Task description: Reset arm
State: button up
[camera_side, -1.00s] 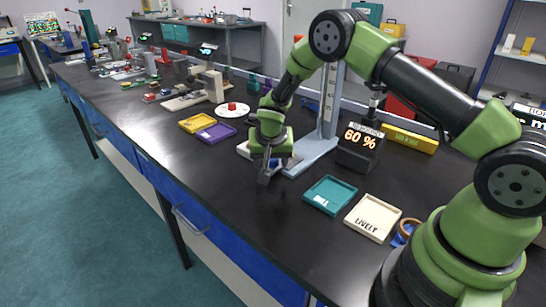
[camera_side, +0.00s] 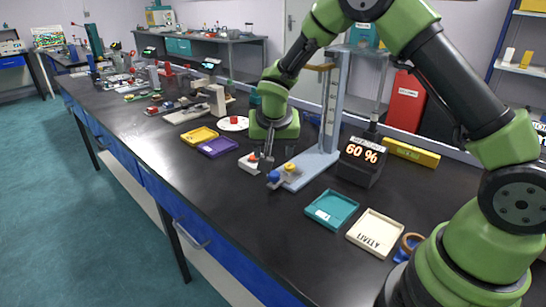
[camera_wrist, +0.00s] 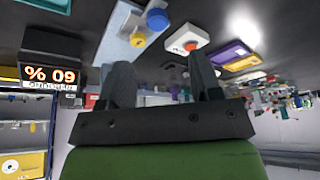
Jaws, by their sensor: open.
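My gripper (camera_side: 265,158) points down, empty, beside the grey-blue stand (camera_side: 318,160) on the black bench. In the wrist view its two dark fingers (camera_wrist: 163,78) are spread apart with nothing between them. The stand's base carries a blue knob (camera_side: 273,176) and a yellow knob (camera_side: 290,167); both also show in the wrist view, blue (camera_wrist: 157,19) and yellow (camera_wrist: 137,39). A white box with an orange-red button (camera_side: 252,158) lies just left of the gripper in the side view; it shows in the wrist view too (camera_wrist: 186,38).
A display (camera_side: 362,158) reading 60 % stands right of the stand. Teal (camera_side: 332,209) and cream (camera_side: 374,232) trays lie in front. Yellow (camera_side: 199,135) and purple (camera_side: 218,146) trays and a white disc with a red block (camera_side: 234,122) lie left. The front bench edge is clear.

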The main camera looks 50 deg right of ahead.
jog(key=shift+r, duration=0.15)
jog(key=s+d+v, duration=0.2)
jog(key=v, duration=0.8)
jog(key=s+a+r+n+t+y, duration=0.2)
jog(key=s+a+r, duration=0.1)
jog(key=s, duration=0.7)
jog(key=s+a+r+n+t+y, duration=0.2)
jog(key=s+r, duration=0.4)
jog(key=s, duration=0.4)
jog(key=shift+a+n+y, duration=0.5)
jog(key=shift+a+y, duration=0.1)
jog(key=shift+a, duration=0.15)
